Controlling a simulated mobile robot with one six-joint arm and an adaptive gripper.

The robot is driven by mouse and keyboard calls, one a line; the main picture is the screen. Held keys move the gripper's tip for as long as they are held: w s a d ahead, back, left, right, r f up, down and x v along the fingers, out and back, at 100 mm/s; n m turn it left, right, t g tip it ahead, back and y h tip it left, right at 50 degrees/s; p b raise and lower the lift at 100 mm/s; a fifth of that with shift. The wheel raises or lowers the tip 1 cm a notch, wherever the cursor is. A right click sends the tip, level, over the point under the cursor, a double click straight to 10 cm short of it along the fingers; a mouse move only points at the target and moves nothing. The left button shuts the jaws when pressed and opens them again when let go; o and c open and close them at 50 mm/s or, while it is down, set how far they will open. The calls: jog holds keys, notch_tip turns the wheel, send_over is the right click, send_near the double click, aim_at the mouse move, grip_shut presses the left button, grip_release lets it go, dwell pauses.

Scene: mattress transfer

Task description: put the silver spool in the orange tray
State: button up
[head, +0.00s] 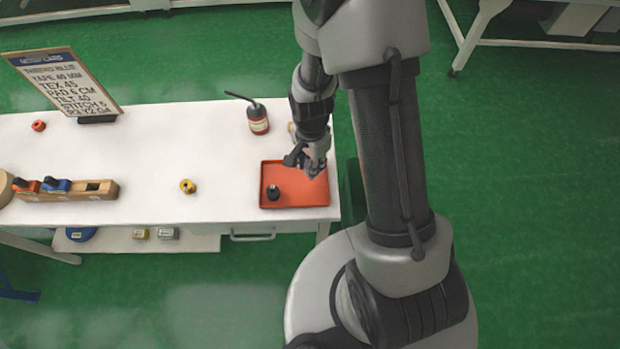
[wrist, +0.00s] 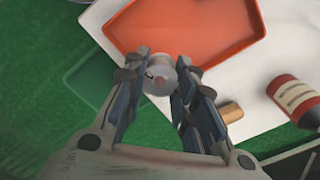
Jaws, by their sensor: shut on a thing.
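The silver spool (wrist: 158,78) is between the fingertips of my gripper (wrist: 159,80) in the wrist view, with its round end facing the camera. My gripper is shut on it. The orange tray (wrist: 190,22) lies beyond the fingertips, and the spool overlaps its edge in that view. In the head view, my gripper (head: 306,163) is over the upper right part of the orange tray (head: 296,204). The spool cannot be clearly made out there. How high it is above the tray is hard to tell.
A dark spool-like piece (head: 273,193) is in the tray's lower left. A red-brown bottle (head: 258,120) stands behind the tray, with a tan cylinder (wrist: 231,111) nearby. A yellow spool (head: 188,187) and a wooden rack (head: 80,190) are left. A green bin (head: 355,186) is beside the table.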

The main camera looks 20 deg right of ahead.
notch_tip(320, 180, down, 7)
jog(key=shift+f+b, duration=0.2)
jog(key=shift+b, duration=0.8)
jog(key=shift+f, duration=0.1)
jog(key=o, duration=1)
jog(key=shift+c, duration=0.2)
notch_tip(320, 180, up, 12)
jog(key=p, duration=0.4)
notch_tip(320, 180, up, 8)
jog(key=f+n, duration=0.1)
jog(key=n, duration=0.1)
send_over(311, 182)
jog(key=s+r+n+t, duration=0.2)
jog(key=s+r+n, duration=0.3)
jog(key=r, duration=0.5)
jog(key=s+a+r+n+t, duration=0.1)
jog(key=s+r+n+t, duration=0.1)
jog(key=s+r+n, duration=0.4)
jog(key=s+r, duration=0.4)
jog(key=r, duration=0.1)
jog(key=shift+r+t, duration=0.3)
jog(key=shift+a, duration=0.1)
